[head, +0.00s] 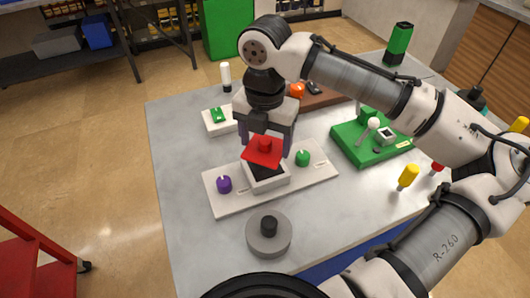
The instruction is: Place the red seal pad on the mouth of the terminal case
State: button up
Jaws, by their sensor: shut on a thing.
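The red seal pad (262,156) is a flat red square with a raised knob on top. My gripper (264,139) points down and is shut on the pad by its knob. The pad is tilted and sits over the white terminal case (266,182), a square box with a dark mouth that stays partly visible below the pad. I cannot tell whether the pad touches the rim. The case stands on a white base plate (315,176), between a purple knob (224,184) and a green knob (302,158).
A small white block with a green part (218,116) is behind left. My arm spans the right side.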

aim_at(265, 156)
jog(key=shift+f, duration=2.5)
jog(key=shift+f, duration=0.1)
jog(key=shift+f, duration=0.1)
jog(key=o, duration=0.9)
jog(key=shift+o, duration=0.2)
notch_tip(265, 156, up, 12)
jog(key=shift+r+b, duration=0.2)
jog(key=shift+b, duration=0.15)
